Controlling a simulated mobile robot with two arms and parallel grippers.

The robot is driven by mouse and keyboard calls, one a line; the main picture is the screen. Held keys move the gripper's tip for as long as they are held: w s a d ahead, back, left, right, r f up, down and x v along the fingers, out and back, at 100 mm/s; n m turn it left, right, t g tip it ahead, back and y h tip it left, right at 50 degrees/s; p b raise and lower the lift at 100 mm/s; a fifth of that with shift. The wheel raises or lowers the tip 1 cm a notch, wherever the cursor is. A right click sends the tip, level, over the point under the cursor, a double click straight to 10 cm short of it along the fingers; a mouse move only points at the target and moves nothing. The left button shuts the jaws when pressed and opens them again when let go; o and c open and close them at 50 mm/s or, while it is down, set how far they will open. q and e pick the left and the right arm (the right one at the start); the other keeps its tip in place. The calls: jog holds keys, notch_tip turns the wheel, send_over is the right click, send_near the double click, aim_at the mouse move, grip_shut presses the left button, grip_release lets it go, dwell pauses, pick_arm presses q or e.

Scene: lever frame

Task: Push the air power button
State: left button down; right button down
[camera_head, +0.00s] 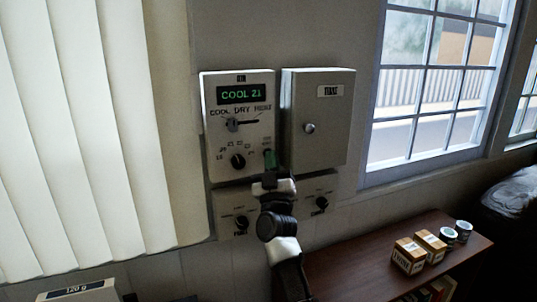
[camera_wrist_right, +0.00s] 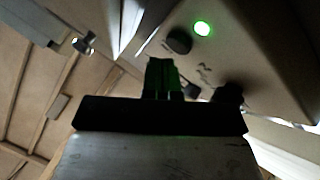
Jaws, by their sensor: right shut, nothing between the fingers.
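The white air control panel (camera_head: 222,143) hangs on the wall, with a green "COOL 21" display (camera_head: 240,95), a mode lever (camera_head: 233,125) and a black dial (camera_head: 238,161). My right gripper (camera_head: 269,158) reaches up to the panel's lower right, its green fingers shut and empty. In the right wrist view the shut fingers (camera_wrist_right: 165,75) point at the panel, and a round lit green spot (camera_wrist_right: 202,28), which looks like the power button, shows beyond them. In the head view the gripper covers that part of the panel. I cannot tell whether the fingers touch it. My left gripper is out of view.
A grey box (camera_head: 322,110) with a round knob is mounted right of the panel. Two smaller dial plates, with black dials (camera_head: 242,223) and (camera_head: 321,204), sit below. A wooden shelf (camera_head: 350,268) holds small boxes (camera_head: 409,256) and cans (camera_head: 456,233). Blinds (camera_head: 90,130) hang at left.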

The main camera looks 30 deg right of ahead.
jog(key=s+p, duration=0.3)
jog(key=s, duration=0.3)
jog(key=shift+a, duration=0.15)
jog(key=shift+w, duration=0.1)
